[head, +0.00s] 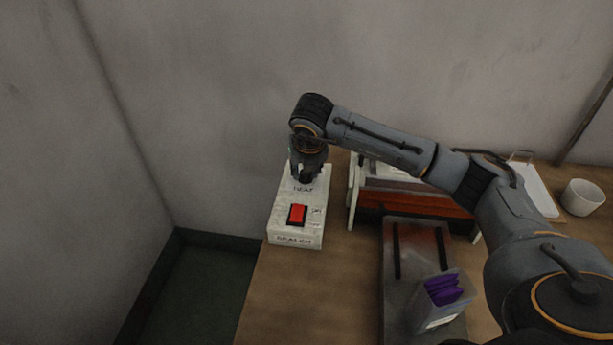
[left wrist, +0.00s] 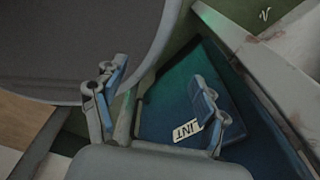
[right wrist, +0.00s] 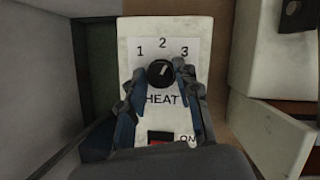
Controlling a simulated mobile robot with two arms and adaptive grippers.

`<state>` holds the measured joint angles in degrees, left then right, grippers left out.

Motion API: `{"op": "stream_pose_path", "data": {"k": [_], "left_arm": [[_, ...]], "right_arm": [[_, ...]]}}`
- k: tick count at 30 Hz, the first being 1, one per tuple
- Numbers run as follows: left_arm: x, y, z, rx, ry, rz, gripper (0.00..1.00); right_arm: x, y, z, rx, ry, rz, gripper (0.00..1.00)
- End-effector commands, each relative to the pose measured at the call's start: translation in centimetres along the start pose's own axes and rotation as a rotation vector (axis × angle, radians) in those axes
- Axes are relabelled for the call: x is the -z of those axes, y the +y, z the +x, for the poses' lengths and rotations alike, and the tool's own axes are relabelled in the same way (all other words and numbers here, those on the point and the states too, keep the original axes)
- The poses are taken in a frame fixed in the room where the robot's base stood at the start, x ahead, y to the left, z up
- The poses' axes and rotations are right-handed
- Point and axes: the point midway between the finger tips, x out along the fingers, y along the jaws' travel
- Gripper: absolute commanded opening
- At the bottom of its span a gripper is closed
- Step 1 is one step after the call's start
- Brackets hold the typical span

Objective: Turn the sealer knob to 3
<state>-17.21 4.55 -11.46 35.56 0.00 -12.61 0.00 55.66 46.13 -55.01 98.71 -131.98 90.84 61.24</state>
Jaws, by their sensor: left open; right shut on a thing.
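The sealer control box (head: 283,218) is white, with a red switch (head: 297,214) and the word SEALER on its front. In the right wrist view its black knob (right wrist: 160,72) sits above the word HEAT, below the numbers 1, 2 and 3. The knob's pale mark points up and slightly right, apparently between 2 and 3. My right gripper (head: 307,177) reaches down over the box, its fingers on both sides of the knob, shut on it. My left gripper (left wrist: 155,92) is open and empty, seen only in the left wrist view.
Right of the box stand a sealer-like machine (head: 415,200), a metal tray (head: 396,300), a clear bin (head: 420,318) with purple items and a white cup (head: 583,197). A blue bin labelled LINT (left wrist: 160,112) lies beyond my left gripper. Walls close off the left and back.

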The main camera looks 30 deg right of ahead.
Motion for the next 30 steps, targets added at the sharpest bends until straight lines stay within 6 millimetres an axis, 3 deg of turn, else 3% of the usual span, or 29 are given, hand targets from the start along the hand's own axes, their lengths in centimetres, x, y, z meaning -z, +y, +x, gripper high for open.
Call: {"op": "stream_pose_path", "data": {"k": [12,30], "left_arm": [[-0.2,0.0,2.1,0.001,0.000,0.000,0.72],[-0.2,0.0,2.4,0.001,0.000,0.000,0.72]], "right_arm": [[0.0,0.2,0.1,0.095,0.001,0.230,0.01],[0.0,0.2,0.1,0.119,0.002,0.286,0.01]]}}
